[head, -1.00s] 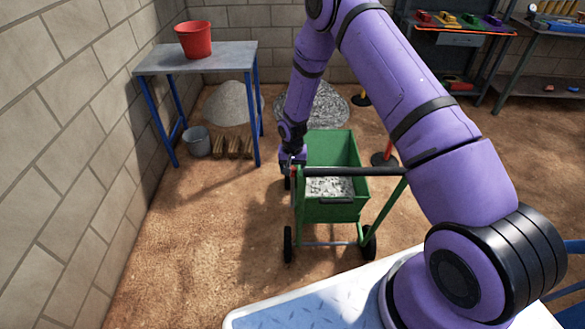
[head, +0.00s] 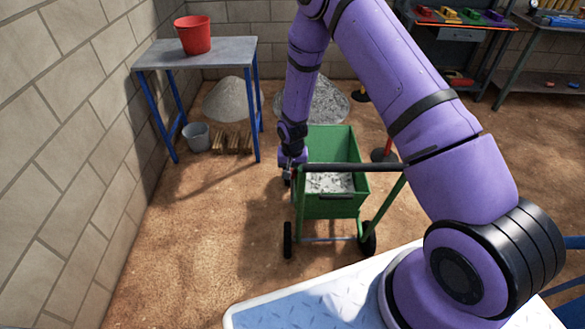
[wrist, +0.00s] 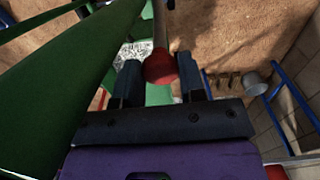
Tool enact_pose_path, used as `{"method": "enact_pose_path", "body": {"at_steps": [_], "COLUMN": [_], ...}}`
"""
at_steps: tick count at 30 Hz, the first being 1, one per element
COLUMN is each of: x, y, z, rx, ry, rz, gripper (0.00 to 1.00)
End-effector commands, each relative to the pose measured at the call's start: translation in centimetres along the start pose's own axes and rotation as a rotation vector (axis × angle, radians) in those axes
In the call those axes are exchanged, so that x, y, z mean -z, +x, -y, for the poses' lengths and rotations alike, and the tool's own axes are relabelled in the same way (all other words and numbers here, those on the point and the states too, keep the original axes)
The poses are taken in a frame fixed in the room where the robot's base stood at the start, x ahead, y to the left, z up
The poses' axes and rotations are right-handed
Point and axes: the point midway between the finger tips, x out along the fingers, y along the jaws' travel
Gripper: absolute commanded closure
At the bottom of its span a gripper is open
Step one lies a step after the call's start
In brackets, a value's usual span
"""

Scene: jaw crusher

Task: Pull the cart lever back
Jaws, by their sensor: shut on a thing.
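The green cart (head: 331,205) stands on the dirt floor in the middle of the head view, with grey rubble (head: 330,183) in its tray. A black handle bar (head: 345,168) runs across its near side. The lever's red knob (wrist: 160,67) shows in the wrist view between the two dark fingers. My gripper (wrist: 162,82) is shut on this knob, at the left side of the cart. In the head view the gripper (head: 291,170) is small, and the cart frame and my wrist partly hide the knob. The lever's shaft is mostly hidden.
A grey table (head: 196,53) with a red bucket (head: 193,36) stands at the back left. A metal pail (head: 196,137) and wood blocks (head: 233,143) lie beneath it. Gravel piles (head: 228,100) are behind the cart. The floor left of the cart is clear.

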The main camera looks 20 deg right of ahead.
Motion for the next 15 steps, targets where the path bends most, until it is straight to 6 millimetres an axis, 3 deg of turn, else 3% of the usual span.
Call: {"method": "enact_pose_path", "body": {"at_steps": [2,3,6,15], "x": [-0.22,-0.22,-0.18,-0.05], "y": [0.11,0.12,0.11,-0.07], "z": [-0.02,-0.02,-0.02,-0.02], "rx": [-0.002,-0.002,-0.002,-0.001], "ry": [-0.001,-0.001,-0.001,0.0], "rz": [0.005,0.005,0.004,0.002], "gripper": [1.0,0.58,0.37,0.37]}}
